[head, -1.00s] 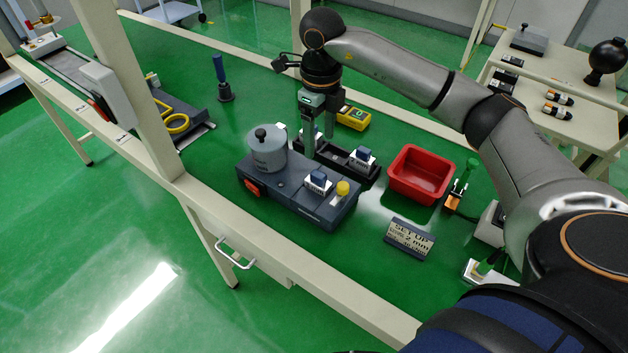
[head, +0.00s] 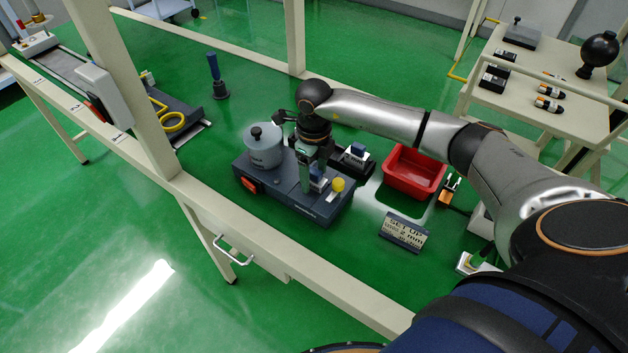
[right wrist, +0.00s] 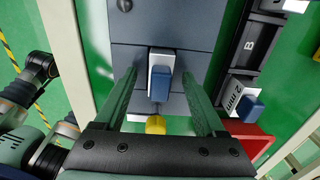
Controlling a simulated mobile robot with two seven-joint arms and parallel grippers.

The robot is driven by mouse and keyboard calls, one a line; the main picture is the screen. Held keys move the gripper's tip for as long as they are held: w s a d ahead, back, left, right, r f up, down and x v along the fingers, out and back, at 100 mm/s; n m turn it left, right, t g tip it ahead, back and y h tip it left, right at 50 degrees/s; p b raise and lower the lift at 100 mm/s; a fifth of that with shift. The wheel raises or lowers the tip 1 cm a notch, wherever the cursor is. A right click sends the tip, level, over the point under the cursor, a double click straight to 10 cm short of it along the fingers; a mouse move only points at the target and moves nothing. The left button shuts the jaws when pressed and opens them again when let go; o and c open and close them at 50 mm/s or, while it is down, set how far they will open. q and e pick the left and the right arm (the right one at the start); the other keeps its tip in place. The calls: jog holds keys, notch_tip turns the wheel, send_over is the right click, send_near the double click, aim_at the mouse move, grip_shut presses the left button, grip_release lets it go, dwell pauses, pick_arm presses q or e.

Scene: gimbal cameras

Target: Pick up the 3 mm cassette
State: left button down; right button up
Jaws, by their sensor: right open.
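A small white cassette with a blue top (right wrist: 160,82) sits on the dark blue-grey machine (head: 285,193), near its yellow knob (head: 338,185). Its size label cannot be read here. My right gripper (head: 311,178) is over the machine and open; in the right wrist view its two fingers (right wrist: 159,92) stand on either side of this cassette, with gaps. A second white and blue cassette (head: 357,152) stands in the black rack; it also shows in the right wrist view (right wrist: 241,98), its "mm" label visible but the number unclear.
A grey round pot (head: 262,150) stands on the machine's left end, close to my right gripper. A red bin (head: 413,175) is right of the rack. A sign (head: 404,231) reading "SET UP" and "2 mm" stands in front. Beige frame rails border the green surface.

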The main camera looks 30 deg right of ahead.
grip_shut()
dwell(0.6)
